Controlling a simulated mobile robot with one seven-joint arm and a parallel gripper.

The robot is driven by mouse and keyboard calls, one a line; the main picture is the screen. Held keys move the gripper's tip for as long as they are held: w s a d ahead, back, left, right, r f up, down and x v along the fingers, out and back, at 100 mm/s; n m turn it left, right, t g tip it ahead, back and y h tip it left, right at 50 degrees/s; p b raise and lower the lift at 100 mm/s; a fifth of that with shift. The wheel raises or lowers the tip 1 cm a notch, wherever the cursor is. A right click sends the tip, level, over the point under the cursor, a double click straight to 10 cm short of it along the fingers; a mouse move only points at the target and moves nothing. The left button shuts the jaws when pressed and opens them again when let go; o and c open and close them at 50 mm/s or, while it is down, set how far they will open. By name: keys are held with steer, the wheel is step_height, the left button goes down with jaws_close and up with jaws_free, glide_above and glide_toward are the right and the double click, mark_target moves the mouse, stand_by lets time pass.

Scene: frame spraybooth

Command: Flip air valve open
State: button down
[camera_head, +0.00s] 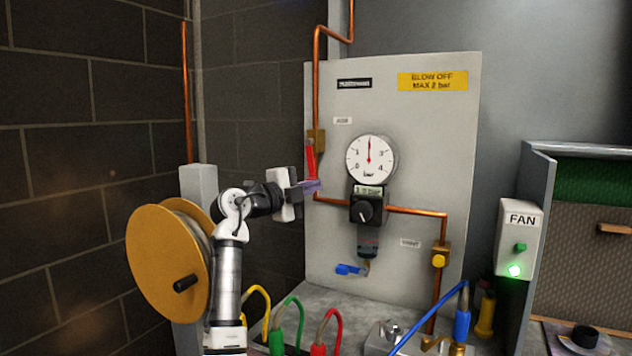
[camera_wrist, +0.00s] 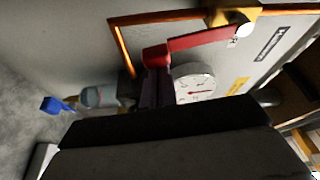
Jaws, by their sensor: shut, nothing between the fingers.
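The air valve has a brass body (camera_head: 316,140) on the copper pipe at the panel's left edge. Its red lever (camera_head: 311,162) hangs down from the body, roughly along the pipe. In the wrist view the red lever (camera_wrist: 200,41) runs from its pivot to a thicker red end near my fingers. My gripper (camera_head: 312,186) is shut and empty, at the lever's lower end; it also shows in the wrist view (camera_wrist: 155,88). I cannot tell whether the fingers touch the lever. The dark gripper body hides the lower part of the wrist view.
A round gauge (camera_head: 371,160) with its needle pointing up sits above a regulator knob (camera_head: 366,211) on the grey panel (camera_head: 410,120). A blue lever (camera_head: 350,269) is below. A yellow hose reel (camera_head: 165,262) stands beside my arm. Coloured hoses rise at the front. A fan box (camera_head: 519,238) glows green.

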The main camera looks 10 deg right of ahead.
steer(key=shift+w+a+f+m+p, duration=0.25)
steer(key=shift+w+a+m, duration=0.2)
steer(key=shift+a, duration=0.25)
steer(key=shift+w+a, duration=0.1)
steer(key=s+d+b, duration=0.2)
steer(key=d, duration=0.2)
steer(key=b+v, duration=0.1)
steer(key=v, duration=0.9)
steer(key=shift+s+a+r+b, duration=0.2)
steer(key=shift+a+r+b, duration=0.1)
steer(key=shift+r+b, duration=0.1)
